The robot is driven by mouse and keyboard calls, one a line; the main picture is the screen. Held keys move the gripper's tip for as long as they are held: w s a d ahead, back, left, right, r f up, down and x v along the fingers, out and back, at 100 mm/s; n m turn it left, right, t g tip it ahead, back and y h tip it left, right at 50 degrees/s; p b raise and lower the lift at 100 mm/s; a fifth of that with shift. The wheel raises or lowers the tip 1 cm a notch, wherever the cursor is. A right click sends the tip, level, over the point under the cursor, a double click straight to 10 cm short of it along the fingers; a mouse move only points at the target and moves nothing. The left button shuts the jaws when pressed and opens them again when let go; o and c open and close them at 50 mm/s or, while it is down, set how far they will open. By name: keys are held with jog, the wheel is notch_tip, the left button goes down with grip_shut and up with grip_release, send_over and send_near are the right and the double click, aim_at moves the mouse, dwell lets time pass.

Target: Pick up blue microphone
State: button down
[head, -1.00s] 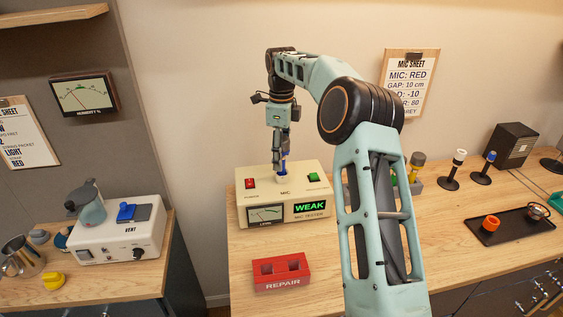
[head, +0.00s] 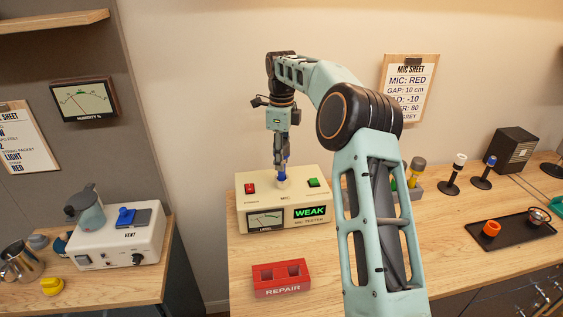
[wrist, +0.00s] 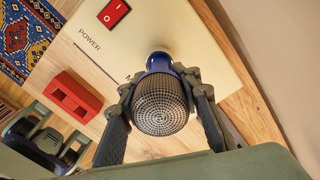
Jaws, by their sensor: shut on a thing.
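The blue microphone (wrist: 160,105) has a blue body and a round silver mesh head. In the wrist view its head points toward the camera, and its lower end meets the top of the cream mic tester (head: 240,205). In the head view its blue part (head: 282,177) stands upright at the socket on top of the tester; I cannot tell how deep it sits. My gripper (head: 281,165) points down from above and is shut on the microphone, one finger on each side in the wrist view (wrist: 162,100). The tester display reads WEAK.
A red REPAIR block (head: 281,279) with two empty slots lies in front of the tester. At right are stand microphones (head: 450,178), a black tray (head: 512,232) and a black speaker box (head: 515,148). A white VENT unit (head: 120,240) stands on the left counter.

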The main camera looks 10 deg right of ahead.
jog(key=shift+r, duration=0.45)
jog(key=s+d+r+b, duration=0.2)
jog(key=s+r+b, duration=0.2)
jog(key=s+r, duration=0.7)
jog(key=s, duration=0.3)
jog(key=shift+r+b, duration=0.35)
jog(key=shift+w, duration=0.1)
